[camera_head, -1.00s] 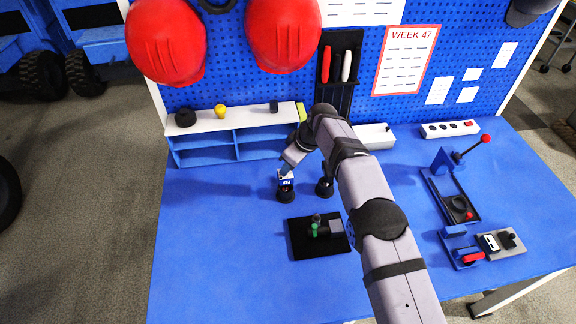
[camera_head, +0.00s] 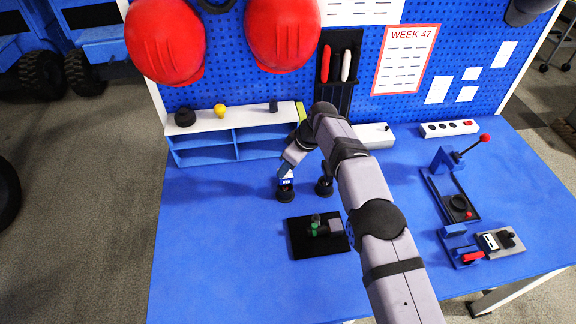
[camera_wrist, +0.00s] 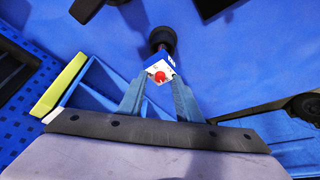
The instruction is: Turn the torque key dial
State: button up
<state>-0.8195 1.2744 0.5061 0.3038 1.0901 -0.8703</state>
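A small white and blue block with a red spot (camera_wrist: 160,72) sits on a round black base (camera_head: 285,195) on the blue table; I cannot tell whether this is the torque key dial. My gripper (camera_wrist: 159,84) is over this block from above, with its two grey-blue fingers apart, one on each side of it. Whether the fingers touch the block is not clear. In the head view the block (camera_head: 286,182) is partly hidden by my gripper. The black base also shows in the wrist view (camera_wrist: 162,38), beyond the block.
Another black round fixture (camera_head: 324,186) stands close on the right. A black plate (camera_head: 301,243) with green and grey parts lies in front. A white and blue shelf (camera_head: 232,123) is behind. Lever and switch fixtures (camera_head: 447,160) stand at right. The table's left front is clear.

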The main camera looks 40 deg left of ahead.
jog(key=shift+r, duration=0.15)
jog(key=b+v, duration=0.3)
jog(key=v, duration=0.4)
jog(key=shift+d, duration=0.1)
jog(key=shift+c, duration=1.3)
jog(key=s+a+r+n+p, duration=0.1)
jog(key=s+a+r, duration=0.2)
jog(key=s+r, duration=0.25)
jog(key=w+d+f+m+t, duration=0.2)
jog(key=w+f+m, duration=0.1)
jog(key=f+m, duration=0.2)
jog(key=shift+d+f+m+t+h, duration=0.2)
jog(key=shift+f+m+t+h, duration=0.15)
jog(key=shift+m, duration=0.75)
